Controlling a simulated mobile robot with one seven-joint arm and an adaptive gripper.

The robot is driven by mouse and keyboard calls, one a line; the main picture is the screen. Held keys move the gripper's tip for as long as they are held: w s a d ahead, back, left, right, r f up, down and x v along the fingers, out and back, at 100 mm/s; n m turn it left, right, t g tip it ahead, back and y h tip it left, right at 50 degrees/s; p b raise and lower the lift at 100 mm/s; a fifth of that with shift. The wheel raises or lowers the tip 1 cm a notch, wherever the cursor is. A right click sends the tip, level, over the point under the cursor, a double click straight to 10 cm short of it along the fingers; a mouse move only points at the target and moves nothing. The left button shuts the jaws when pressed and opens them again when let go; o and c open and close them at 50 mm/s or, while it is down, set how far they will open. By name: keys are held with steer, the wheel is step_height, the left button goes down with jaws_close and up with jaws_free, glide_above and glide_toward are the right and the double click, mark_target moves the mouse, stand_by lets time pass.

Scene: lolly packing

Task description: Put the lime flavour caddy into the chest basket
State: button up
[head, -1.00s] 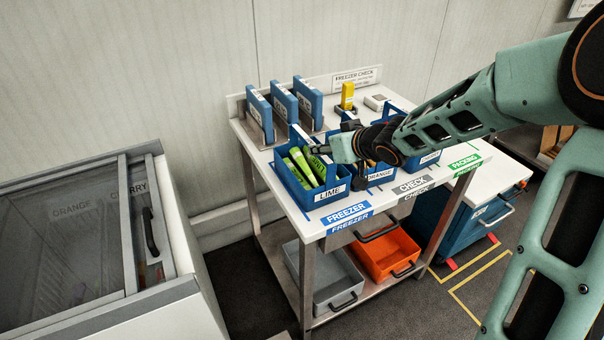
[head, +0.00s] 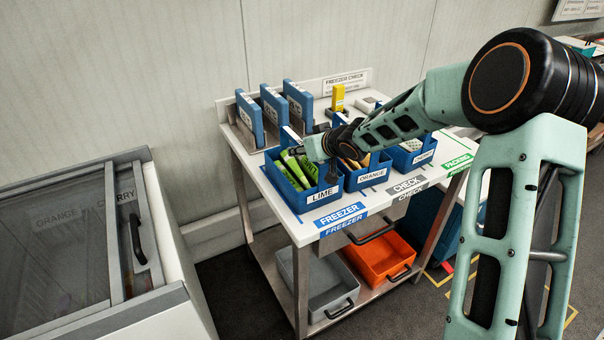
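The lime caddy (head: 322,196) is a blue open box labelled LIME. It stands at the front left of the white table and holds several lime-green packs (head: 296,170). The chest freezer (head: 168,300) stands at the left with a glass top (head: 55,240). ORANGE and CHERRY labels show through or at the glass. The basket inside is too dim to make out.
An orange caddy (head: 371,177) and another blue caddy (head: 424,157) stand right of the lime one. Blue upright holders (head: 273,113) line the table's back. A grey bin (head: 318,285) and orange bin (head: 378,255) are on the lower shelf. Floor shows between freezer and table.

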steer(key=shift+w+a+f, duration=0.1)
steer(key=shift+w+f, duration=0.05)
steer(key=shift+c, duration=0.7)
jaws_close()
